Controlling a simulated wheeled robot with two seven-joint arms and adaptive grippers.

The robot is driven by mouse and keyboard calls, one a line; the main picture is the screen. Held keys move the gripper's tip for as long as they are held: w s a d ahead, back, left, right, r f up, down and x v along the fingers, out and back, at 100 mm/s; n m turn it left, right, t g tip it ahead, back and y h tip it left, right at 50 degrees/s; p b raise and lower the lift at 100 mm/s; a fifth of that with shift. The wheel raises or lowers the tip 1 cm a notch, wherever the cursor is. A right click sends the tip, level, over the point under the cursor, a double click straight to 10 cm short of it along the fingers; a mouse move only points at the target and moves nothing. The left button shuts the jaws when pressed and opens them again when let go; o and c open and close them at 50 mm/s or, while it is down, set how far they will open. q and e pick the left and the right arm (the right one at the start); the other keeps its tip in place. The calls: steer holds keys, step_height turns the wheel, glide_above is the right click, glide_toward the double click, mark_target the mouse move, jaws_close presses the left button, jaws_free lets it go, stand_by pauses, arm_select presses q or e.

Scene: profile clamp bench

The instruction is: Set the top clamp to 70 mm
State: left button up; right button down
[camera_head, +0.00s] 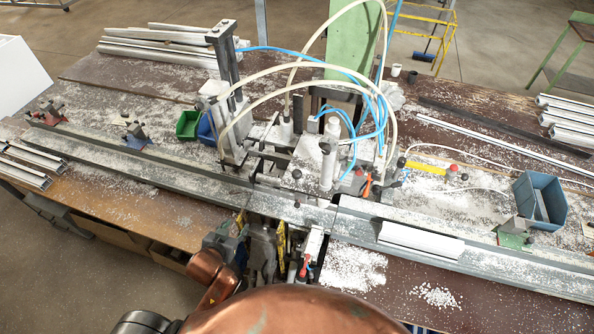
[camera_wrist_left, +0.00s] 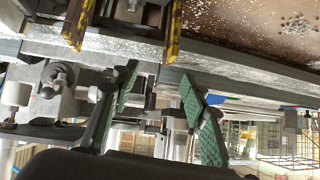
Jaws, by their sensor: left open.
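A pale upright cylinder (camera_head: 328,160) with a dark foot stands over the rail in the middle of the bench. It looks like the top clamp, but I cannot be sure. No millimetre scale is readable. My left gripper (camera_head: 263,248) is low at the bench's front edge, in front of the rail and left of a white cylinder with a red part (camera_head: 312,246). In the left wrist view my left gripper (camera_wrist_left: 163,98) is open, its green-padded fingers apart. Metal rods and blocks show behind the gap, with no clear contact. My right gripper is not visible.
A long rail (camera_head: 150,170) runs along the bench, with a white profile (camera_head: 420,241) on its right part. Yellow-and-black edges (camera_wrist_left: 172,30) are close to my fingers. A tall metal post (camera_head: 230,75), looping hoses and a blue bin (camera_head: 540,200) stand behind. White chips lie around.

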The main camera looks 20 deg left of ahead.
arm_select(q)
steer(key=w+d+r+m+t+h, duration=0.2)
steer(key=w+d+r+t+h, duration=0.15)
steer(key=w+d+r, duration=0.4)
steer(key=m+t+h, duration=0.3)
steer(key=h, duration=0.2)
glide_toward(294, 175)
steer(key=x, duration=0.4)
steer(key=shift+w, duration=0.1)
steer(key=p+x, duration=0.1)
steer(key=x, duration=0.5)
steer(key=shift+d, duration=0.1)
steer(key=shift+w+d+f+p, duration=0.15)
steer(key=shift+w+d+p, duration=0.15)
steer(key=shift+w, duration=0.25)
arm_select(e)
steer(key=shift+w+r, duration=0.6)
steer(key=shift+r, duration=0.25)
arm_select(q)
steer(key=shift+c, duration=0.6)
steer(key=c, duration=0.8)
steer(key=shift+a, duration=0.1)
jaws_close()
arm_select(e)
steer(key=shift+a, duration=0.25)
